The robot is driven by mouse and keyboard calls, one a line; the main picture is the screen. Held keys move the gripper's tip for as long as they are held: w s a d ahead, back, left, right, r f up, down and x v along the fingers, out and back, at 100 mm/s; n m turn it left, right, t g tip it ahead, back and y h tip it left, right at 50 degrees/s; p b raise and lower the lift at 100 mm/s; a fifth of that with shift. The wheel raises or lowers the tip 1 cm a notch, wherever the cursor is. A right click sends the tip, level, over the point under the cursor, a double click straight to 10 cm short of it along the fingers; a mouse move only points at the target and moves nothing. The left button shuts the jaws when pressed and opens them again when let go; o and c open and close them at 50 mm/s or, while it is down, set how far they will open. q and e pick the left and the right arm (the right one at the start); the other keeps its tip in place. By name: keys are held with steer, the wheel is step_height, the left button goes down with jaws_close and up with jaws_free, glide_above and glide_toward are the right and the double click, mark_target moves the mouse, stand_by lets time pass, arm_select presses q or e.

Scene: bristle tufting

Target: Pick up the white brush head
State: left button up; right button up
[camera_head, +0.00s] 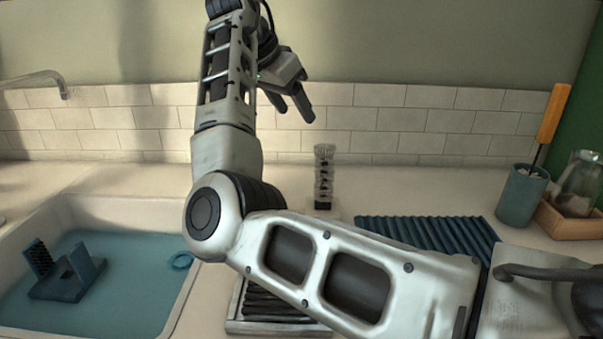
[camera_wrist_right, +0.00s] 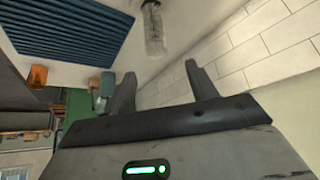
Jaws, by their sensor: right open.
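A pale, upright bristled piece (camera_head: 323,168), which looks like the white brush head, stands on the counter on a dark foot near the tiled wall. A pale, partly see-through upright thing in the right wrist view (camera_wrist_right: 155,30), likely the same piece, is beyond the fingertips. My right gripper (camera_head: 294,110) is raised in front of the tiles, above and left of the piece in the head view. Its two fingers are apart with nothing between them, as the right wrist view also shows (camera_wrist_right: 160,70). My left gripper is not in view.
A blue ribbed mat (camera_head: 440,234) lies right of the piece. A teal cup (camera_head: 522,195) and a wooden tray (camera_head: 565,222) with a glass jar (camera_head: 580,180) stand far right. A sink (camera_head: 120,225) with a blue rack (camera_head: 68,275) is left. My right arm covers part of the counter.

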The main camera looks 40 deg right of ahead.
mark_target(321, 149)
steer(key=x, duration=0.6)
steer(key=s+x, duration=0.1)
steer(key=x, duration=0.2)
steer(key=shift+w+d+f+b, duration=0.1)
steer(key=shift+f+b, duration=0.1)
steer(key=shift+b, duration=0.2)
steer(key=shift+x, duration=3)
steer(key=shift+d+r, duration=0.1)
jaws_close()
steer(key=shift+r, duration=0.1)
